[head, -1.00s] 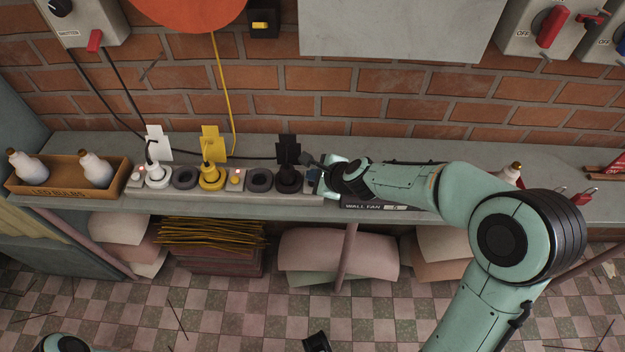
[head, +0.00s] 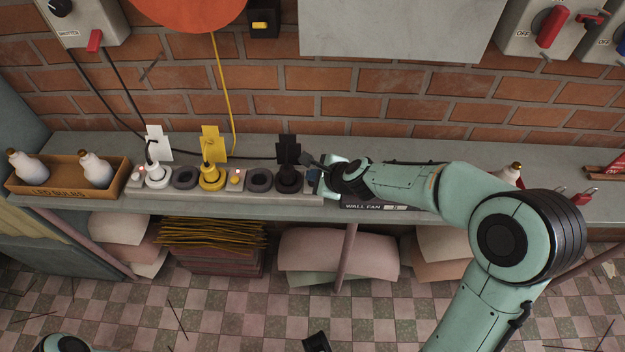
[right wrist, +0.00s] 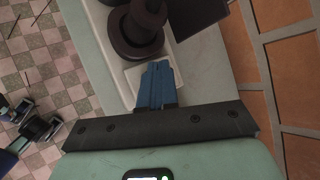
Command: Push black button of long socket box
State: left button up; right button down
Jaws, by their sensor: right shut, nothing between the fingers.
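The long socket box (head: 215,188) is a pale grey strip on the shelf with white, yellow and black plugs in it. Its black plug (head: 287,178) stands near the right end; it also shows in the right wrist view (right wrist: 138,28). My right gripper (head: 314,182) is at the right end of the box, just right of the black plug. In the right wrist view its blue fingers (right wrist: 157,70) are shut and empty, with their tips over a pale square panel (right wrist: 134,78) beside the plug. The black button is not visible; the fingers cover part of that panel.
A cardboard box of bulbs (head: 70,180) sits left of the socket box. A brick wall (head: 400,105) rises behind. The grey shelf (head: 460,150) has bare room behind my forearm.

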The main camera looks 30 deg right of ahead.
pick_arm(q)
jog(key=shift+f, duration=0.15)
pick_arm(e)
jog(key=shift+f, duration=0.15)
jog(key=shift+f+b, duration=0.35)
jog(key=shift+b, duration=0.2)
pick_arm(q)
jog(key=shift+s+f, duration=0.1)
jog(key=shift+f, duration=0.25)
jog(key=shift+r+p, duration=0.5)
pick_arm(e)
jog(key=shift+r, duration=0.45)
notch_tip(320, 180, up, 6)
jog(key=p, duration=0.6)
jog(key=shift+r, duration=0.1)
pick_arm(q)
notch_tip(320, 180, up, 6)
jog(key=w, duration=0.2)
